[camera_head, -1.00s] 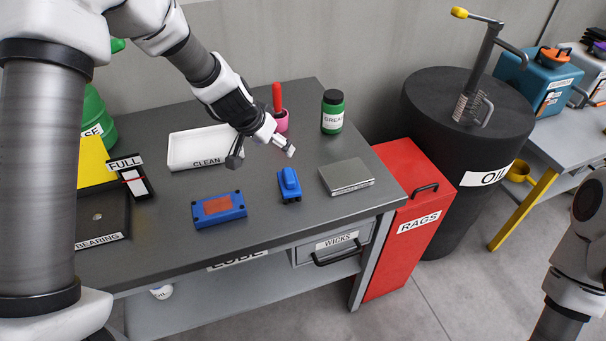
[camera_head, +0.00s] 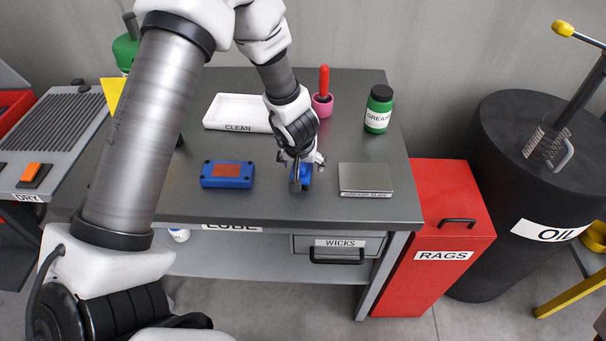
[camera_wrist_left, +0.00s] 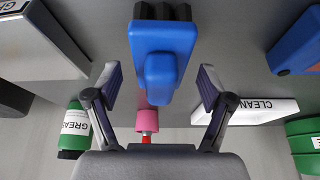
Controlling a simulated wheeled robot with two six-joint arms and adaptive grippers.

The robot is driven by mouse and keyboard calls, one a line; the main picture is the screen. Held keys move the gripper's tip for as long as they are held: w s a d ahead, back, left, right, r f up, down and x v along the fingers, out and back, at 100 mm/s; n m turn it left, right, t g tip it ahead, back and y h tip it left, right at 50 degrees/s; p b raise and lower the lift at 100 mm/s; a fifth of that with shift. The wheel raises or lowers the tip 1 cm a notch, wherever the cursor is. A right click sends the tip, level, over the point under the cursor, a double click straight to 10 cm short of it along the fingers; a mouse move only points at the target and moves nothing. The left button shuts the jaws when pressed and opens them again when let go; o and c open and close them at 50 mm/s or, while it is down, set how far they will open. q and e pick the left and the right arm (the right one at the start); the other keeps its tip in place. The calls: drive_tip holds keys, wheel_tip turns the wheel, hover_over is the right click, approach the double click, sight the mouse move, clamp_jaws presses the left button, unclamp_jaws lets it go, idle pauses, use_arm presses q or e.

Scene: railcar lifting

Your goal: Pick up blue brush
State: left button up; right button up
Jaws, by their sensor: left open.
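The blue brush (camera_head: 307,175) lies on the grey workbench, partly hidden behind my left gripper in the head view. In the left wrist view the blue brush (camera_wrist_left: 164,50) shows its block, its raised grip and dark bristles at the top edge. My left gripper (camera_head: 301,172) is over the brush. Its two fingers (camera_wrist_left: 160,85) are spread apart, one on each side of the raised grip, with gaps visible between. My right gripper is not in view.
A blue box with an orange top (camera_head: 228,174) lies left of the brush, and a grey block (camera_head: 365,178) lies right. Behind stand a white CLEAN tray (camera_head: 232,108), a pink cup with a red handle (camera_head: 323,104) and a green GREASE jar (camera_head: 378,108).

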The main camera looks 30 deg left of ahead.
use_arm(q)
drive_tip(key=shift+x, duration=0.9)
drive_tip(key=shift+d+r, duration=0.1)
drive_tip(key=shift+c, duration=1)
drive_tip(key=shift+s, duration=0.1)
drive_tip(key=c, duration=1.1)
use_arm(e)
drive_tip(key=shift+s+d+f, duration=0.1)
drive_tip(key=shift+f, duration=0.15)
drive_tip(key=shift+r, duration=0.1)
